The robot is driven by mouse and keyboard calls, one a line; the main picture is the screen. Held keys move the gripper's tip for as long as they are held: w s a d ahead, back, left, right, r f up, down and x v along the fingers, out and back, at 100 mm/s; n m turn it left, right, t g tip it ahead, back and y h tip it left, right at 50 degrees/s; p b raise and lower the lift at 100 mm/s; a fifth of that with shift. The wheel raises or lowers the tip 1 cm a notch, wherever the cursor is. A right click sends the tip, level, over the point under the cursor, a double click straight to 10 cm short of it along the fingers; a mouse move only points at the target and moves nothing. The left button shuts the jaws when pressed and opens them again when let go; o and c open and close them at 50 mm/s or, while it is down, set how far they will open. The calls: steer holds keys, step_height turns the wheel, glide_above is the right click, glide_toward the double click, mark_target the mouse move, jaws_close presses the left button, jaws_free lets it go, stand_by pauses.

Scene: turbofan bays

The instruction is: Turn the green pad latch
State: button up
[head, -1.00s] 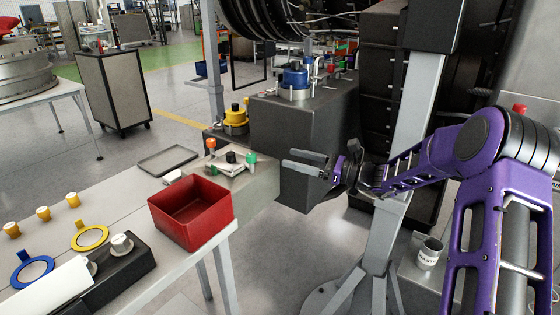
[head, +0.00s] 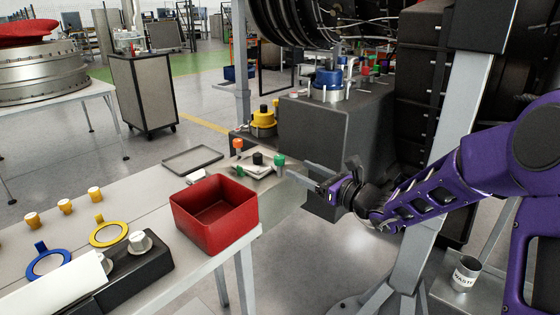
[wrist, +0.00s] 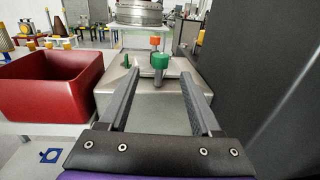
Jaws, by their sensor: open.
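In the wrist view the green knob (wrist: 160,61) shows in line with the gap between my fingers, at about the far end of the fingertips. My gripper (head: 298,169) is open and empty, just right of the latch in the head view; its two fingers (wrist: 159,75) point toward the latch. I cannot tell whether either finger touches it.
An orange-topped post (head: 238,145) and a black knob (head: 257,158) stand beside the latch. A red bin (head: 213,215) sits on the near table. A dark grey block (head: 315,130) with a blue-topped fitting (head: 328,80) rises behind. A flat tray (head: 192,160) lies left.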

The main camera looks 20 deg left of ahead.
mark_target(283, 161)
steer(key=x, duration=0.8)
steer(key=shift+w+a, duration=0.15)
steer(key=shift+a, duration=0.2)
steer(key=shift+r, duration=0.1)
jaws_close()
